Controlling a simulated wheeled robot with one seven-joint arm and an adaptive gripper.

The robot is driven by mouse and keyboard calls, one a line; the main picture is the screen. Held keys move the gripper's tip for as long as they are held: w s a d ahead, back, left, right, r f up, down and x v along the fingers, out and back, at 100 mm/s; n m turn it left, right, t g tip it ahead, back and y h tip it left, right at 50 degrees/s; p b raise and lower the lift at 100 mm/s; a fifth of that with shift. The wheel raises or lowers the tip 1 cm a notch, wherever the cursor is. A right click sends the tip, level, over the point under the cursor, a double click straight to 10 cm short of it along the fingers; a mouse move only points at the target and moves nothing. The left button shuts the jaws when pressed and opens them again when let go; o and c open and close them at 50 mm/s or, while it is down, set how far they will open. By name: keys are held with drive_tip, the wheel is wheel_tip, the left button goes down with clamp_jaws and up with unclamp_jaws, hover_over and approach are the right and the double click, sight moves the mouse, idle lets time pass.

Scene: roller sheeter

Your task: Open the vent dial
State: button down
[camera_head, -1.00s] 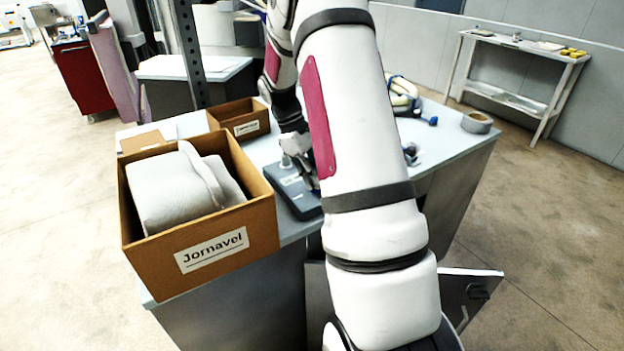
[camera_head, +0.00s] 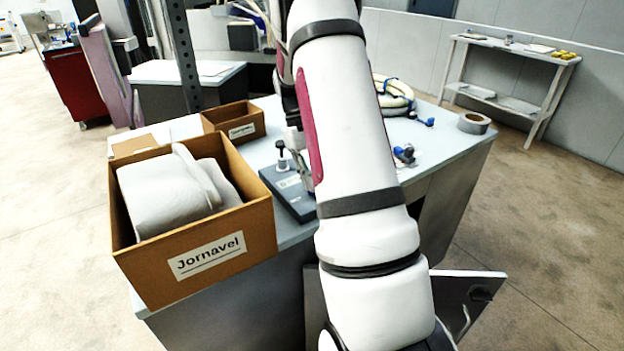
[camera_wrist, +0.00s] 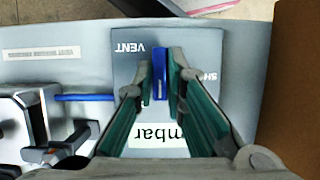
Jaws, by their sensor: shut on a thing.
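In the wrist view the blue vent dial handle (camera_wrist: 160,84) stands between the teal-padded fingers of my gripper (camera_wrist: 161,78), which is shut on it. The handle lies along the picture's vertical. The dial sits on a grey panel (camera_wrist: 185,45) with an upside-down "VENT" mark to the upper left of the handle and a partly hidden "SH" mark to its right. A white "mbar" label (camera_wrist: 150,138) is partly covered by the fingers. In the head view my arm hides the fingertips and the dial.
In the head view a "Jornavel" box (camera_head: 195,235) with grey padding stands left of a dark base plate (camera_head: 291,197). A smaller box (camera_head: 234,121) stands behind. A hose coil (camera_head: 393,95) and tape roll (camera_head: 474,123) lie right. A blue bar (camera_wrist: 85,97) lies left of the dial.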

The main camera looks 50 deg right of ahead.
idle(0.3)
drive_tip(key=c, duration=1.6)
unclamp_jaws()
drive_tip(key=shift+c, duration=0.2)
drive_tip(key=v, duration=1.2)
drive_tip(key=shift+w, duration=0.1)
